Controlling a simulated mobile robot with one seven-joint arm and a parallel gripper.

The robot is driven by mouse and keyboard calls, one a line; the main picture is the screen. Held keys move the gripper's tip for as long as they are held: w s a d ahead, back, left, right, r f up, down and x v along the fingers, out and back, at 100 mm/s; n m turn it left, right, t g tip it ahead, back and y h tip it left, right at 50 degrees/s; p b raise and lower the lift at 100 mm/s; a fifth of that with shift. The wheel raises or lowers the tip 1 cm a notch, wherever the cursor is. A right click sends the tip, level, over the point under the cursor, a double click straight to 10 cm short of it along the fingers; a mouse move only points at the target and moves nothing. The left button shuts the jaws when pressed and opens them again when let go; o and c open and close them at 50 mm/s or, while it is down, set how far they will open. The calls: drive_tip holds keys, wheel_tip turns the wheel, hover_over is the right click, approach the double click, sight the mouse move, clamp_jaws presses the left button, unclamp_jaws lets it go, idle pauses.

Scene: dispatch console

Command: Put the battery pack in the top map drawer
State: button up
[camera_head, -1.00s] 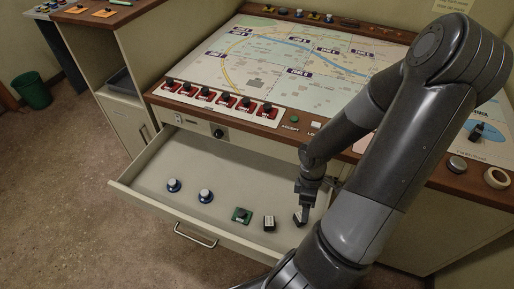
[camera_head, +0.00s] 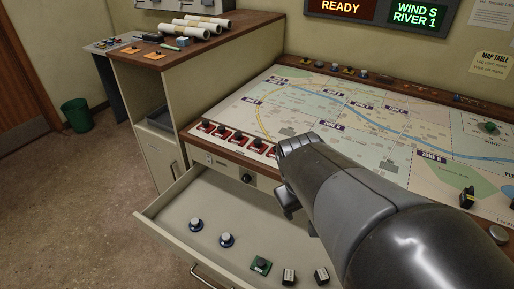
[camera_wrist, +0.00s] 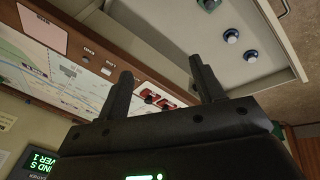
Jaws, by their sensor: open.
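The top map drawer (camera_head: 190,182) is pulled open below the map table. Near its front lie two small dark blocks with pale tops, a left one (camera_head: 289,276) and a right one (camera_head: 321,275). Either could be the battery pack; I cannot tell which. A green square piece (camera_head: 260,265) and two blue-and-white knobs (camera_head: 196,224) (camera_head: 227,240) lie left of them. My gripper (camera_wrist: 160,85) is open and empty in the wrist view, its fingers apart above the table edge and drawer. In the head view my arm hides the drawer's right part.
The map table (camera_head: 330,110) has a row of red switches (camera_head: 230,137) along its front edge. A black object (camera_head: 467,198) stands on its right side. A side cabinet (camera_head: 150,85) with paper rolls stands left, and a green bin (camera_head: 76,115) stands on open floor.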

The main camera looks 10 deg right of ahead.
drive_tip(key=s+a+r+m+t+y, duration=0.1)
drive_tip(key=s+a+r+t+y, duration=0.1)
drive_tip(key=a+r, duration=0.4)
drive_tip(key=shift+s+r+m+t+y, duration=0.3)
drive_tip(key=shift+s+r+t+y, duration=0.15)
drive_tip(key=shift+s+r, duration=0.2)
drive_tip(key=shift+a, duration=0.1)
idle(0.6)
